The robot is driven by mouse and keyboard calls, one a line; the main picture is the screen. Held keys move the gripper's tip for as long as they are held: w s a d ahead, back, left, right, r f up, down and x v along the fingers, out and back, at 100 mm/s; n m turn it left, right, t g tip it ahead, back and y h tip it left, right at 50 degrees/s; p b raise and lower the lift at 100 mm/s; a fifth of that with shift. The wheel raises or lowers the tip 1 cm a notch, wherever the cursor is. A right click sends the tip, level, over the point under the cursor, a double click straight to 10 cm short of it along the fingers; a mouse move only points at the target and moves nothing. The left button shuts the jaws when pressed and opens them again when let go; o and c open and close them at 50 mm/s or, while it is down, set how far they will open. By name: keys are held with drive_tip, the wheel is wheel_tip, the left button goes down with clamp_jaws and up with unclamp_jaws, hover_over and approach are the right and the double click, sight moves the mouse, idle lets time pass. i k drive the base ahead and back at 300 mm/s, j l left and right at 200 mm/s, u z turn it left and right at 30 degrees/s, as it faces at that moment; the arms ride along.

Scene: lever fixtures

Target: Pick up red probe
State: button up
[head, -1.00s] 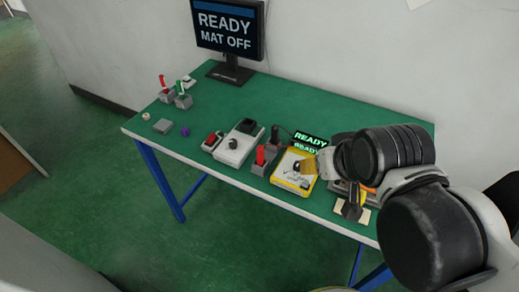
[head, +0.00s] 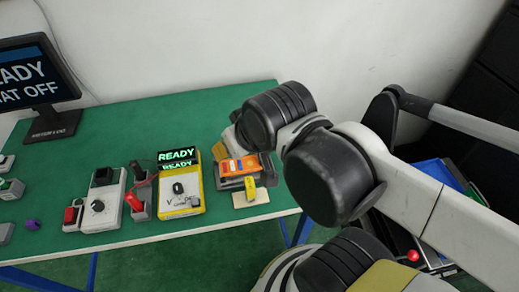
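The red probe (head: 134,200) sits in a grey holder (head: 141,213) on the green table, left of the yellow meter (head: 182,196). A dark probe-like piece (head: 137,171) stands behind it in the same holder. The meter has a dark dial and a lit READY display (head: 177,155) behind it. My arm comes in from the right, and its black wrist joints are above the table's right part, well right of the red probe. My gripper's fingers cannot be made out; a tan piece (head: 221,150) shows beside the wrist, but I cannot tell whether it belongs to it.
A white box with a knob (head: 102,208) and a red-button box (head: 71,216) stand left of the holder. An orange device (head: 239,167) and a small yellow block (head: 256,196) lie right of the meter. A monitor (head: 35,80) stands at the back left. The table's back middle is clear.

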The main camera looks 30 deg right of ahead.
sight(131, 199)
drive_tip(key=z, duration=0.2)
drive_tip(key=u, duration=1.25)
drive_tip(key=l, duration=0.1)
